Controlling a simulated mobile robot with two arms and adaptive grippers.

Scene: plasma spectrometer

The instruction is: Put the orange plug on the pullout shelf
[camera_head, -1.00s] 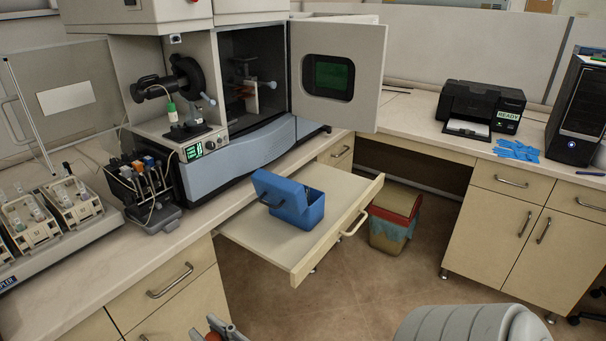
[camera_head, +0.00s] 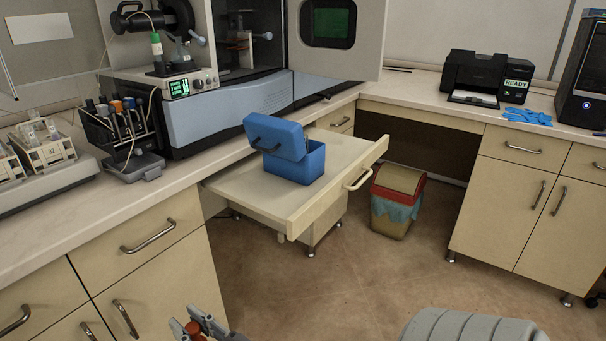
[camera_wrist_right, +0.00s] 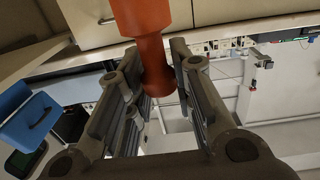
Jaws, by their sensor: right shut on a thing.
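The orange plug (camera_wrist_right: 153,50) is between the two fingers of my right gripper (camera_wrist_right: 156,82) in the right wrist view, and the gripper is shut on it. In the head view my right gripper (camera_head: 203,326) shows at the bottom edge, with a bit of orange at its fingers. It is in front of the pullout shelf and apart from it. The pullout shelf (camera_head: 237,188) is a pale board pulled out from under the counter. A blue box (camera_head: 307,165) with its lid raised stands on it. My left gripper is not in view.
The spectrometer (camera_head: 235,112) stands on the counter behind the shelf, its door open. A rack with pipettes (camera_head: 128,132) is to its left. A red and tan bin (camera_head: 397,198) stands on the floor right of the shelf. The shelf is bare around the blue box.

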